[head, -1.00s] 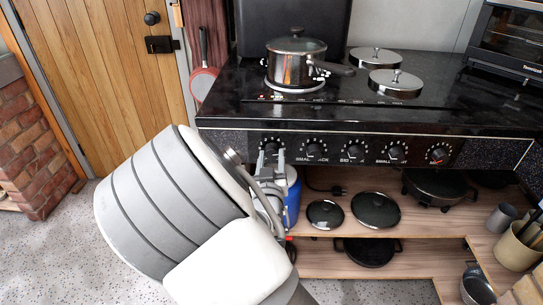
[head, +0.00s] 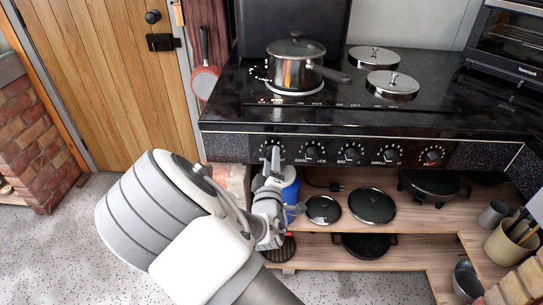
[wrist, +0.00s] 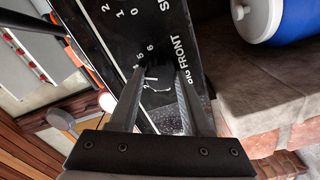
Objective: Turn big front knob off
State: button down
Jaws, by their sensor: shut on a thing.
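The big front knob (head: 272,152) is the leftmost black knob on the stove's dark front panel, with white marks around it. In the wrist view the dark knob (wrist: 160,82) sits between my fingertips beside the printed word "FRONT", with dial numbers around it. My gripper (head: 270,167) is at this knob, and its fingers (wrist: 167,78) are shut on it. The fingers hide much of the knob, so I cannot tell its exact setting.
More knobs (head: 350,154) run to the right along the panel. A lidded saucepan (head: 297,64) stands on the hob above. A blue and white container (head: 291,190) stands just below my gripper, and wooden shelves (head: 345,250) hold lids and pans.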

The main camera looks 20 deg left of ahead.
jog(key=shift+n+p, duration=0.95)
jog(key=shift+n, duration=10.65)
jog(key=shift+c, duration=1.8)
grip_release()
jog(key=shift+s, duration=0.1)
